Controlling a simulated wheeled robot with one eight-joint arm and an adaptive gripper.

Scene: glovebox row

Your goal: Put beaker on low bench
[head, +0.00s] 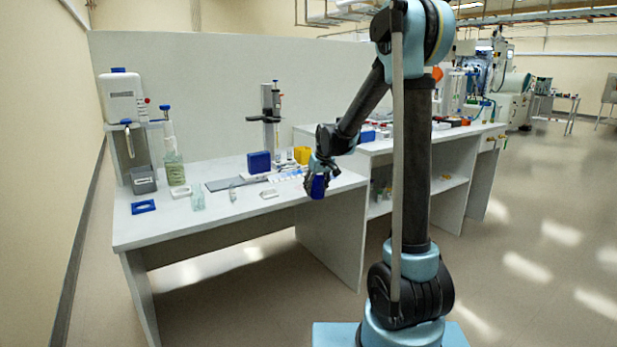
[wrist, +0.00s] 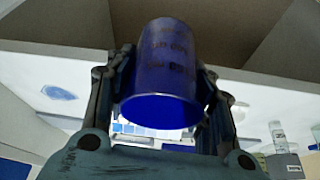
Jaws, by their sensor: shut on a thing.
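My gripper (wrist: 160,85) is shut on a blue beaker (wrist: 162,62), with one finger on each side of it. In the wrist view the beaker's round opening faces the camera, and faint markings show on its side. In the head view my gripper (head: 319,178) and the beaker (head: 319,187) are at the right front edge of the low bench (head: 240,212). I cannot tell whether the beaker touches the bench top. The low bench is white and stands left of a higher bench (head: 400,150).
A blue box (head: 259,162), a yellow container (head: 302,154) and a stand (head: 271,115) are near the bench's back. Bottles and a dispenser (head: 122,97) stand at the left. A small blue item (head: 143,207) lies front left. The bench's front middle is mostly clear.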

